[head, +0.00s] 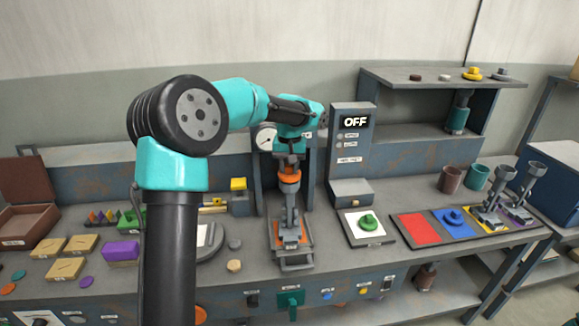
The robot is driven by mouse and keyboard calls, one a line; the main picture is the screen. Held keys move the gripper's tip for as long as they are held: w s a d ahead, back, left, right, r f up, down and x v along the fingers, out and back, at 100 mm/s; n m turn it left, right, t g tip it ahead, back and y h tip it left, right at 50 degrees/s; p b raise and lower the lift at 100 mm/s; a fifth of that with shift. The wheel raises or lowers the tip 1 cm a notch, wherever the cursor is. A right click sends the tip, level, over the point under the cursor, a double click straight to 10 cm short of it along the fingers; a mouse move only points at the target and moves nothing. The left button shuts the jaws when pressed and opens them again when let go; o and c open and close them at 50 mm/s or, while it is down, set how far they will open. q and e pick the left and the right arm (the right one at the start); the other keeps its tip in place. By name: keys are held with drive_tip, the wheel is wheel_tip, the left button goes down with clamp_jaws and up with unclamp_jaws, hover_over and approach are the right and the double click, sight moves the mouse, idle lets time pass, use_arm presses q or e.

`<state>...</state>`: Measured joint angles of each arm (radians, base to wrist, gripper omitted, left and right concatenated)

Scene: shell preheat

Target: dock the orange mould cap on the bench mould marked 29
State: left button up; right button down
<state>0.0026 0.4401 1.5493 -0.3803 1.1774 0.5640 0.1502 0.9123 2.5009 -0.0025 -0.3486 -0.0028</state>
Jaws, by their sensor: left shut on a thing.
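My left gripper (289,162) reaches over the middle of the bench and points down. It is shut on the orange mould cap (289,179), which sits just under its jaws. A grey upright metal piece (290,205) stands directly below the cap, on a base plate with an orange patch (305,233). I cannot tell whether the cap touches this piece or hangs just above it. No number 29 is legible, so I cannot tell which mould is marked so. My right gripper is not in view.
A grey cabinet (351,150) reading OFF stands behind. To the right are a green cap (368,222), a bare red pad (421,229), a blue cap (453,217) and grey upright tools (489,208). A purple block (121,251) and wooden tiles (80,244) lie at left.

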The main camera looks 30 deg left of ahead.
use_arm(q)
drive_tip(key=shift+f, duration=0.55)
drive_tip(key=o, duration=0.6)
drive_tip(key=shift+o, duration=0.2)
drive_tip(key=shift+r, duration=5.5)
